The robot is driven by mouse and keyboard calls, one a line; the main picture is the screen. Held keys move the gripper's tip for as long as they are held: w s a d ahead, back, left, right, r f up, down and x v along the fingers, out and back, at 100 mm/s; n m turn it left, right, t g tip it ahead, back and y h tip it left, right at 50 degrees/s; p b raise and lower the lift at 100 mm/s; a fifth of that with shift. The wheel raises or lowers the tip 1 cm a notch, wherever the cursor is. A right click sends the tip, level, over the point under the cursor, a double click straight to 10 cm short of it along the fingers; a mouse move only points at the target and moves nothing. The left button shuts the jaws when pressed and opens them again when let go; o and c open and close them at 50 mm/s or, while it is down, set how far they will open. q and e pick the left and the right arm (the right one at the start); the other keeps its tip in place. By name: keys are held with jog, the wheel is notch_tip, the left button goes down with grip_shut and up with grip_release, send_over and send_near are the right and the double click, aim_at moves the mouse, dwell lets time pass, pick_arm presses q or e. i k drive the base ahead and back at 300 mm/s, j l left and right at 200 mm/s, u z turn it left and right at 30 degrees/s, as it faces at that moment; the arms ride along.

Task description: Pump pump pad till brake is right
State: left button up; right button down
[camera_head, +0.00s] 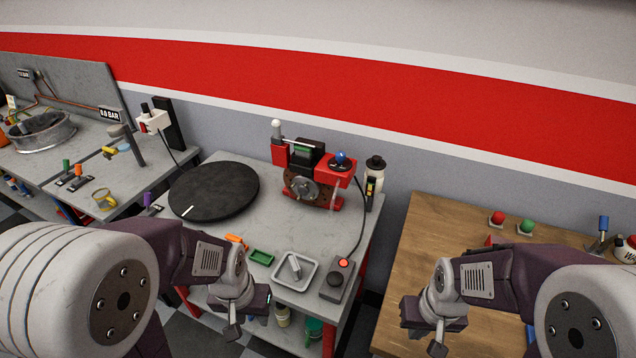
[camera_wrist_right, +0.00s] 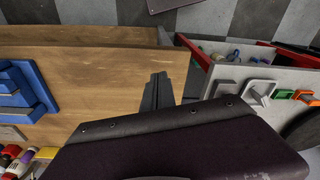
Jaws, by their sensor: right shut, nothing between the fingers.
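The brake unit (camera_head: 312,175), red with a round grey disc hub, stands at the back of the grey middle bench. A dark box with a red-orange button (camera_head: 342,265), which looks like the pump pad, sits at that bench's front right; a cable runs from it up toward the brake unit. A narrow dark indicator with a yellow mark (camera_head: 370,190) stands right of the brake. My left gripper (camera_head: 233,328) hangs at the bench's front edge, left of the pad; its jaws are unclear. My right gripper (camera_head: 438,346) is shut and empty, right of the pad; its fingers show in the wrist view (camera_wrist_right: 157,92).
A wooden bench (camera_head: 430,235) with red and green buttons is at right, across a gap. Another grey bench (camera_head: 75,140) is at left.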

aim_at(335, 278)
jog(key=j+z, duration=0.25)
jog(key=z, duration=0.15)
jog(key=i+j+z, duration=0.1)
jog(key=j+z, duration=0.4)
jog(key=z, duration=0.25)
